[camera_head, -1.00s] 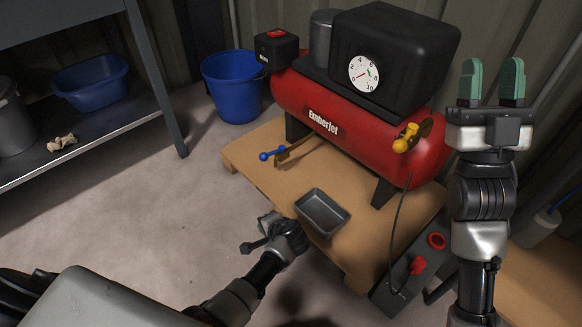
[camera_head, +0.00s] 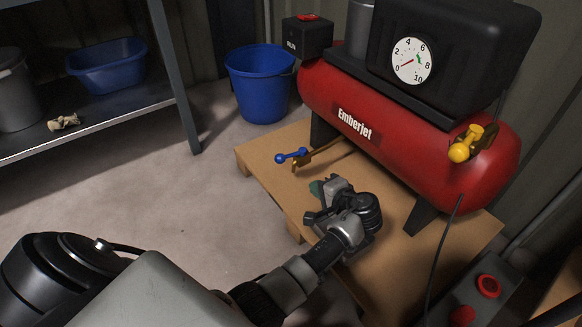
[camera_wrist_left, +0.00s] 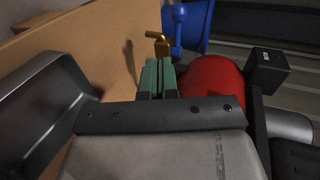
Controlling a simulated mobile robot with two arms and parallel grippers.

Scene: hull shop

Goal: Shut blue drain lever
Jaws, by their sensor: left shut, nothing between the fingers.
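The blue drain lever (camera_head: 291,156) sits on a brass drain valve (camera_head: 303,160) at the end of a pipe, low by the red compressor tank (camera_head: 400,120). My left gripper (camera_head: 316,187) is in front of the valve, close to it and apart from it. Its green fingers are shut and empty. In the left wrist view the shut fingers (camera_wrist_left: 157,77) point at the brass valve (camera_wrist_left: 157,42), with the blue lever (camera_wrist_left: 178,30) just right of it. My right gripper is out of view.
A yellow valve handle (camera_head: 465,145) is on the tank's right end. A blue bucket (camera_head: 258,85) stands behind; the floor to the left is clear.

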